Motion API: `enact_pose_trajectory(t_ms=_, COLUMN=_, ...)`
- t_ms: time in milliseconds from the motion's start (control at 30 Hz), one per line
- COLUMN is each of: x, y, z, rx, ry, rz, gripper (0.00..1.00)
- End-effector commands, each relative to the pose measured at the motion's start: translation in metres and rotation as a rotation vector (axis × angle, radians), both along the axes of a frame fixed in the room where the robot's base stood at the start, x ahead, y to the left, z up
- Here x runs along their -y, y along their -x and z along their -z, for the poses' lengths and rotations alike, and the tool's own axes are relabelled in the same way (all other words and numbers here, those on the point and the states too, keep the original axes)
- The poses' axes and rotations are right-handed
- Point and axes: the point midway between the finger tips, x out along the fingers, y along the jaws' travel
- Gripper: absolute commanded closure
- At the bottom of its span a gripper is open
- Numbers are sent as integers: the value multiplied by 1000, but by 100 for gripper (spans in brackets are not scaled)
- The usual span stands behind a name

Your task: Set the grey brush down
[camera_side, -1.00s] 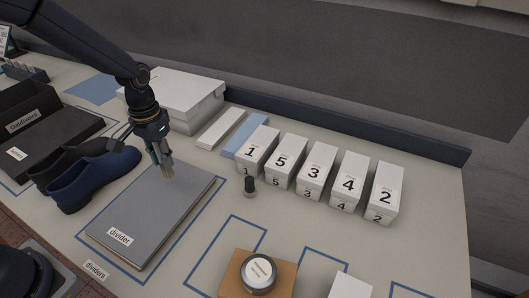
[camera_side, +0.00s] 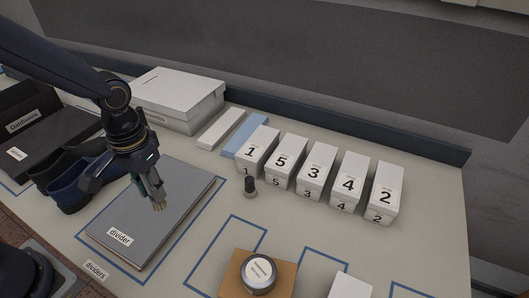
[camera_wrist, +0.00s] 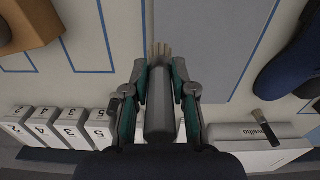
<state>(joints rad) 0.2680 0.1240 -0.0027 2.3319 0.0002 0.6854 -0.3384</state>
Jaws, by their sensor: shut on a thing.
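My gripper (camera_side: 152,186) is shut on the grey brush and holds it over the grey divider board. In the side view the brush's pale bristles (camera_side: 159,206) point down; whether they touch the board is hard to tell. In the wrist view the brush's thick grey handle (camera_wrist: 160,105) lies between my two fingers, with the bristles beyond the fingertips. My wrist hides most of the handle in the side view.
The divider board (camera_side: 180,190) lies inside a blue outline. Dark shoes (camera_side: 70,188) stand left of it. A small black-topped item (camera_side: 250,187) stands to its right, before the numbered white boxes (camera_side: 315,175). A tin (camera_side: 258,274) sits on a brown block.

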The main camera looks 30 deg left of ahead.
Motion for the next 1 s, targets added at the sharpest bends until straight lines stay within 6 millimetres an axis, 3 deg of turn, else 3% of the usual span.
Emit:
enact_pose_trajectory(t_ms=100, x=27, y=30, z=-15, rx=5, ry=2, rz=102, gripper=100)
enact_pose_trajectory(t_ms=200, x=40, y=39, z=-23, rx=3, ry=1, rz=167, gripper=100)
enact_pose_trajectory(t_ms=633, x=49, y=40, z=-26, rx=-1, ry=0, rz=199, gripper=100)
enact_pose_trajectory(t_ms=767, x=54, y=24, z=-17, rx=-4, ry=-2, rz=198, gripper=100)
enact_pose_trajectory(t_ms=1000, x=76, y=-37, z=12, rx=-3, ry=-2, rz=198, gripper=100)
